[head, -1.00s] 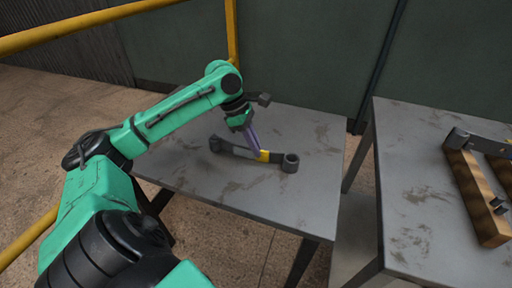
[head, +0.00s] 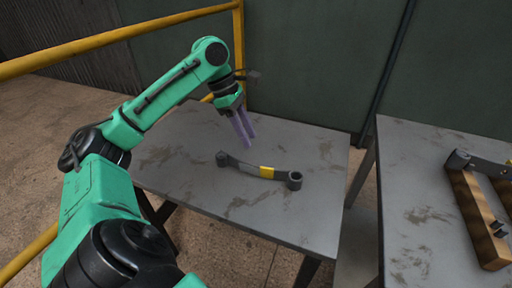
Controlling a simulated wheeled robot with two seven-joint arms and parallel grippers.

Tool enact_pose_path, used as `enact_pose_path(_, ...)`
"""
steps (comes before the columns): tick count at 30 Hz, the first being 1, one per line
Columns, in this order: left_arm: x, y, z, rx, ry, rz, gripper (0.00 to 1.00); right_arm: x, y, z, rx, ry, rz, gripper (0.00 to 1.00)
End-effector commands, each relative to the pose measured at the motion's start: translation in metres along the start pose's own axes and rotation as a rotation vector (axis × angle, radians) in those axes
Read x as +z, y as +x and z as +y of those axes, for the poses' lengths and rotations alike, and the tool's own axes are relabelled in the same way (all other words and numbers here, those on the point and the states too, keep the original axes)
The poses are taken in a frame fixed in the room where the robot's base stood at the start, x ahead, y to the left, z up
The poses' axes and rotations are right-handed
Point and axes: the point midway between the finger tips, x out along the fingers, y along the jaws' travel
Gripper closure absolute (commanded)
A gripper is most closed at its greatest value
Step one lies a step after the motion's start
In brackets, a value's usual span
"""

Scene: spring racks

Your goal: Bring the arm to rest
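My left arm comes in from the left of the head view, over a grey metal table. My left gripper (head: 243,130), with two purple fingers, hangs above this table and points down. The fingers show a gap between them and hold nothing. A dark grey spring-like bar (head: 240,167) with round ends and a yellow band lies on the table, below and apart from the gripper. My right gripper is outside the view.
The left table (head: 180,165) is otherwise bare. A second grey table (head: 415,200) at the right bears a wooden rack (head: 474,215) with another dark bar (head: 462,160) on it. A yellow rail (head: 110,38) runs behind my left arm, before a dark green wall.

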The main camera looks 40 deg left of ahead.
Motion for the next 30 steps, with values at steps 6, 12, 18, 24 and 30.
enact_pose_path(6,0.0,-0.015,0.0,0.0,0.001,0.001,0.61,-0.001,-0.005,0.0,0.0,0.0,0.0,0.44)
enact_pose_path(12,0.0,-0.015,0.0,0.0,0.001,0.001,0.61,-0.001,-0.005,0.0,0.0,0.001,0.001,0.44)
enact_pose_path(18,0.0,-0.014,0.0,0.0,0.001,0.0,0.61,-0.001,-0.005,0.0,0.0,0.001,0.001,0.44)
enact_pose_path(24,0.01,-0.038,0.0,0.001,0.001,0.0,0.61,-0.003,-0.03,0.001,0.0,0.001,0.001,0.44)
enact_pose_path(30,0.025,-0.076,0.0,0.0,0.0,0.0,0.61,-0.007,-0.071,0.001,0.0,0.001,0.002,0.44)
